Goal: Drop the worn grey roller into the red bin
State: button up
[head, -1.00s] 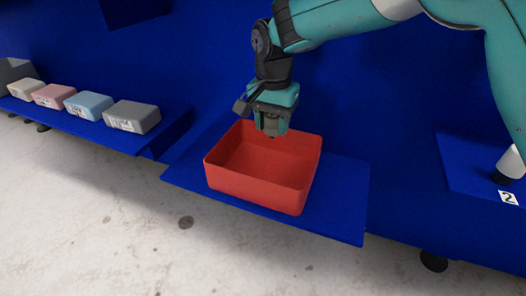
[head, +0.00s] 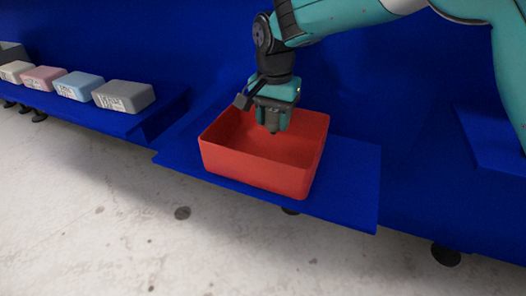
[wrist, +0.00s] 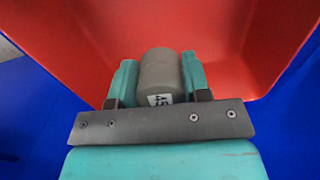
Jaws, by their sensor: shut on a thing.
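The grey roller (wrist: 160,72) shows in the wrist view between my gripper's two fingers, with a white label marked 45 on its near part. My gripper (head: 273,128) is shut on it. In the head view my gripper points down over the red bin (head: 250,172), with its tip at about the rim's height or a little below. The roller is hard to make out there. The bin's red walls also fill the upper wrist view (wrist: 60,35). The bin is open-topped and stands on a blue shelf.
The blue shelf (head: 345,200) has free room right of the bin. Several foam blocks stand on another blue shelf at the left, among them a grey block (head: 124,97), a blue block (head: 78,86) and a pink block (head: 43,78). A blue wall is behind.

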jog(key=o, duration=1.3)
jog(key=shift+c, duration=0.2)
jog(key=shift+r, duration=0.1)
notch_tip(320, 180, up, 8)
jog(key=p, duration=0.5)
jog(key=shift+f, duration=0.3)
